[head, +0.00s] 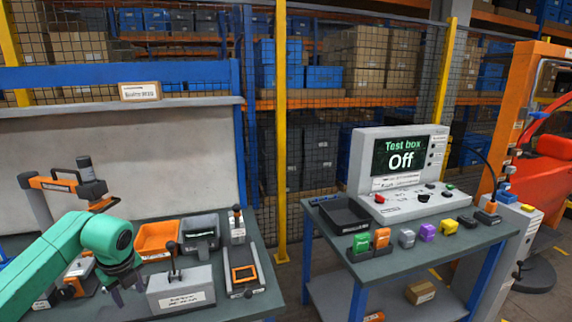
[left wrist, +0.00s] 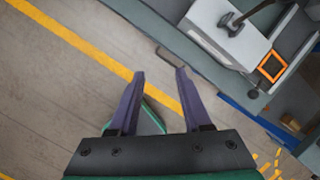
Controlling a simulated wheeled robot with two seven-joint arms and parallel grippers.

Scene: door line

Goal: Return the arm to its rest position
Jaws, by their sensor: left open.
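My left arm is green and comes in from the left in the head view, over the front of the left workbench (head: 215,308). My left gripper (head: 128,290) hangs downward at its end, just left of a grey box with a lever (head: 182,290). In the left wrist view, the two fingers of my left gripper (left wrist: 158,78) are apart with nothing between them. Below them is bare floor (left wrist: 60,90), and the grey lever box (left wrist: 230,28) is at the upper right. My right gripper shows in neither view.
The left bench holds an orange bin (head: 157,240), a dark grey bin (head: 201,232) and an orange-framed device (head: 244,273). The right table (head: 400,258) carries a test box (head: 398,172) reading "Off", a black tray (head: 344,215) and several coloured blocks. A gap separates the benches.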

